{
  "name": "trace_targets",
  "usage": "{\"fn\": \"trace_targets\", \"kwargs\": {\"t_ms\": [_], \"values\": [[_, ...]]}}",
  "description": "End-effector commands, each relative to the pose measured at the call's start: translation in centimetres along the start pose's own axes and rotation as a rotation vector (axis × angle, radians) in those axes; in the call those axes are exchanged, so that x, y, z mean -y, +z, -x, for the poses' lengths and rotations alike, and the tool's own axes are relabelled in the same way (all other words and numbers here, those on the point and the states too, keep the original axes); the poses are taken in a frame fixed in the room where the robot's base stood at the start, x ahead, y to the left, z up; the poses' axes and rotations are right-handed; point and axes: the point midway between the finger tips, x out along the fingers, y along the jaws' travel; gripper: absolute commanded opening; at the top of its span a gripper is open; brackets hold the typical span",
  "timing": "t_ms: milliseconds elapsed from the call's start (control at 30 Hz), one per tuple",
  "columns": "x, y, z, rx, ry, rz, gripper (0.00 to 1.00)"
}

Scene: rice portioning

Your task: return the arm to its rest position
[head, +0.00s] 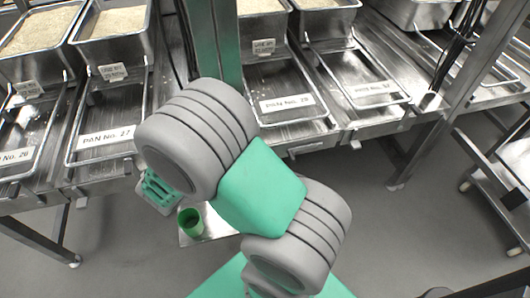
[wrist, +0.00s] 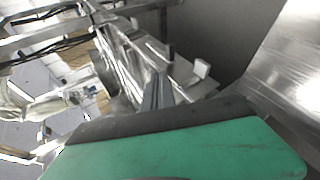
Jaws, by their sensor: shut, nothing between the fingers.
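My arm (head: 262,185), grey and green, is folded across the middle of the head view. In the wrist view, a green and dark part of my own body fills the bottom and hides much of what lies below.
Metal pans with number labels, such as PAN No. 27 (head: 106,137) and PAN No. 28 (head: 287,102), line the steel counter. Rice bins (head: 112,22) stand behind. A cart (head: 505,185) is at right; grey floor lies between.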

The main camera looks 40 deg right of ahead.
Motion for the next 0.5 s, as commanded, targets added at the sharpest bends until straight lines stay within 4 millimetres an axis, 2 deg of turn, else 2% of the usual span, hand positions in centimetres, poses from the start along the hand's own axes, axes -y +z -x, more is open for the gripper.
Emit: {"fn": "trace_targets", "kwargs": {"t_ms": [267,333,367,433,467,500], "values": [[-0.1,0.0,0.0,0.000,-0.004,-0.002,0.00],[-0.4,-0.2,0.7,0.001,-0.053,-0.019,0.00],[-0.6,-0.3,1.3,0.002,-0.096,-0.033,0.00],[-1.1,-0.7,3.8,-0.001,-0.254,-0.077,0.00],[-1.4,-0.9,5.4,-0.008,-0.341,-0.095,0.00],[-2.0,-1.2,8.0,-0.022,-0.465,-0.119,0.00]]}}
